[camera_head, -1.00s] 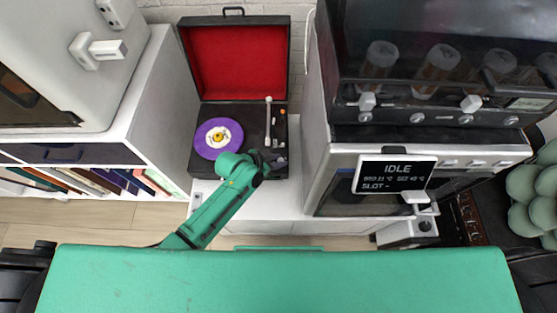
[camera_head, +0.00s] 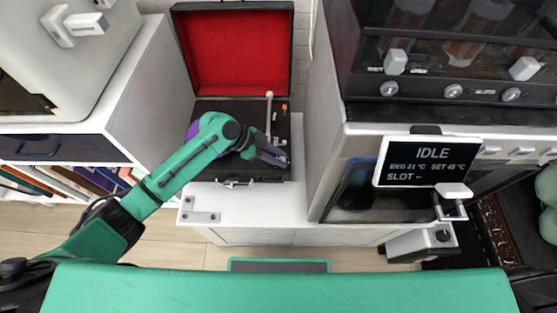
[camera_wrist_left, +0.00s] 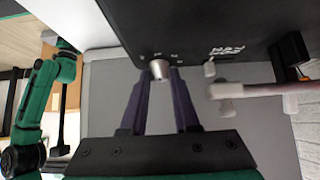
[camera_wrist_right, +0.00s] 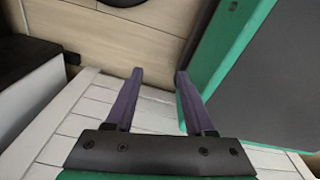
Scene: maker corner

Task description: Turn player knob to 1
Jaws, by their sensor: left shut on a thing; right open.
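The record player (camera_head: 238,182) is a black case with its red-lined lid (camera_head: 233,58) open. Its small metallic knob (camera_wrist_left: 160,68) sits between the fingertips of my left gripper (camera_wrist_left: 161,80) in the left wrist view. That gripper is shut on the knob. Faint marks ring the knob, too small to read. In the head view my left gripper (camera_head: 278,158) is over the player's front right corner, and my arm hides most of the purple record (camera_head: 192,130). My right gripper (camera_wrist_right: 159,73) is open and empty, low over pale slats, away from the player.
The tonearm (camera_head: 269,115) stands right of the record, close to my left gripper. A machine with an IDLE display (camera_head: 428,160) stands to the right. A white shelf unit (camera_head: 150,85) is on the left. The white cabinet top (camera_head: 265,205) before the player is mostly clear.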

